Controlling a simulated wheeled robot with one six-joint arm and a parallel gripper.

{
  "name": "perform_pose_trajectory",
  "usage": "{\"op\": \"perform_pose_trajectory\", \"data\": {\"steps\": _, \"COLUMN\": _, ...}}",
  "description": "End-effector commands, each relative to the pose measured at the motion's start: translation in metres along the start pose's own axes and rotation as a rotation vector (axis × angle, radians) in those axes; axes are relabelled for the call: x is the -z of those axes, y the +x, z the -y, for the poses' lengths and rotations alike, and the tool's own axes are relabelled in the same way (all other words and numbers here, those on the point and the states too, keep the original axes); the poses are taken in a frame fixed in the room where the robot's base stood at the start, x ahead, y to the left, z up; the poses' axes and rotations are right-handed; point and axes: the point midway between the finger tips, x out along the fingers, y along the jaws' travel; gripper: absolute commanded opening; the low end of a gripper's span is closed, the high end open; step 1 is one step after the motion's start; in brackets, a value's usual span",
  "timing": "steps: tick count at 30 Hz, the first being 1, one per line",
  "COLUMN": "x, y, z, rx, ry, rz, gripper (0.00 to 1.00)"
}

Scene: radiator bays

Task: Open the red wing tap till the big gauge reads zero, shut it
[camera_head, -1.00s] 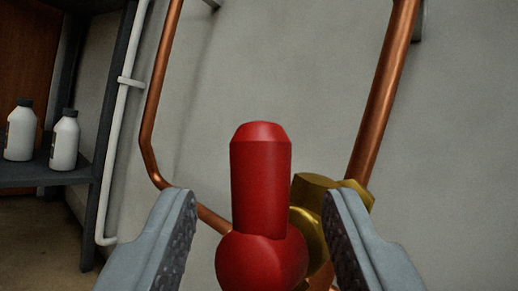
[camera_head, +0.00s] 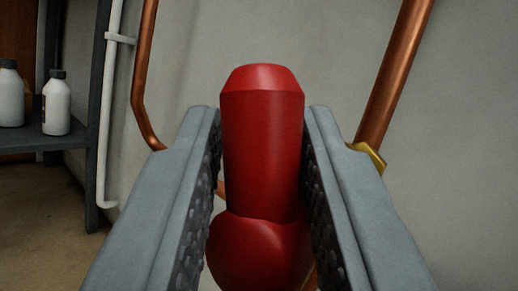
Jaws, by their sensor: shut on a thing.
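The red wing tap (camera_head: 262,150) stands in the middle of the picture, its wing upright with a rounded hub below. My gripper (camera_head: 262,125) is shut on the wing, one grey jaw on each side of it. The brass fitting (camera_head: 370,156) behind the tap is mostly hidden by the right jaw. No gauge is in view.
A copper pipe (camera_head: 394,75) rises at the right and another copper pipe (camera_head: 140,85) bends at the left along the grey wall. A white pipe (camera_head: 110,110) runs beside a dark shelf (camera_head: 45,140) with white bottles (camera_head: 56,105).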

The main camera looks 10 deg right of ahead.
Motion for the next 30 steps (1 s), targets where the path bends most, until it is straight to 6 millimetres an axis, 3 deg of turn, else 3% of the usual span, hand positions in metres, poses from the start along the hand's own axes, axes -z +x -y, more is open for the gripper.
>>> {"op": "perform_pose_trajectory", "data": {"steps": 14, "x": -0.0034, "y": -0.0011, "z": 0.0007, "rx": 0.034, "ry": -0.051, "rz": 0.047, "gripper": 0.02}}
{"op": "perform_pose_trajectory", "data": {"steps": 30, "x": -0.0083, "y": 0.0007, "z": 0.0072, "rx": 0.239, "ry": -0.369, "rz": 0.301, "gripper": 0.01}}
